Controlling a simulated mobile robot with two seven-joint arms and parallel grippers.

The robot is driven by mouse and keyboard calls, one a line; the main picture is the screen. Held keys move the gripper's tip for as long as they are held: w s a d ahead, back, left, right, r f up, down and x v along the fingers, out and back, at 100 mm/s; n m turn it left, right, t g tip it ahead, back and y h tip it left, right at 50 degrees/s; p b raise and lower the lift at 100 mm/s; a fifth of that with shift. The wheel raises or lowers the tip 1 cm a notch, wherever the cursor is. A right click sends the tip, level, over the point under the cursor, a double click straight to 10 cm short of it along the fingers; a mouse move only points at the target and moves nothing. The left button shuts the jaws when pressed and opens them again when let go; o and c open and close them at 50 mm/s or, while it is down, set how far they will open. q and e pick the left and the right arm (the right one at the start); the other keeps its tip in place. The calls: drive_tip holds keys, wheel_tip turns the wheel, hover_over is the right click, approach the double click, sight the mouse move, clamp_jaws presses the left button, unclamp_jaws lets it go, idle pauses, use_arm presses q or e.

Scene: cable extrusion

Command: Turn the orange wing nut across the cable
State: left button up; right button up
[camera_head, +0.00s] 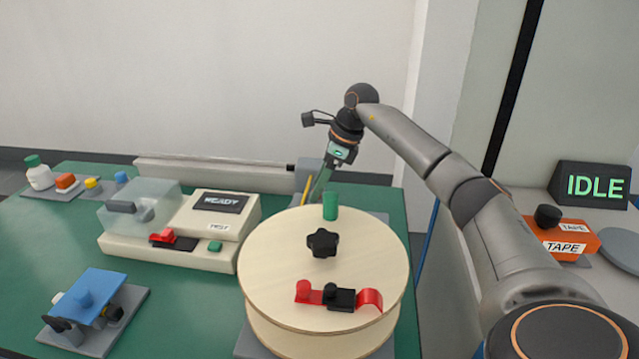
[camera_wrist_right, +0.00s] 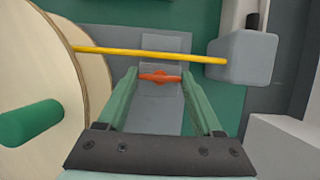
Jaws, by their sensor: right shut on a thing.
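The orange wing nut (camera_wrist_right: 160,77) sits on a grey bracket in the right wrist view. Its wings lie roughly along the direction of the yellow cable (camera_wrist_right: 150,54). The cable runs just beyond it, from the wooden spool (camera_wrist_right: 62,35) to a grey block (camera_wrist_right: 243,58). My right gripper (camera_wrist_right: 159,76) is shut on the wing nut, one green finger at each wing end. In the head view my right gripper (camera_head: 320,183) points down behind the spool (camera_head: 270,245). The wing nut is hidden there, and only a short piece of cable (camera_head: 305,186) shows. My left gripper is out of view.
The spool carries a green post (camera_head: 330,206), a black knob (camera_head: 322,242) and a red-black clip (camera_head: 340,297). A tester (camera_head: 190,225) stands left of it, with a blue fixture (camera_head: 90,292) in front. Orange tape box (camera_head: 552,238) and IDLE sign (camera_head: 592,186) are at right.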

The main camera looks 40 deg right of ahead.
drive_tip(key=c, duration=0.5)
drive_tip(key=shift+o, duration=0.2)
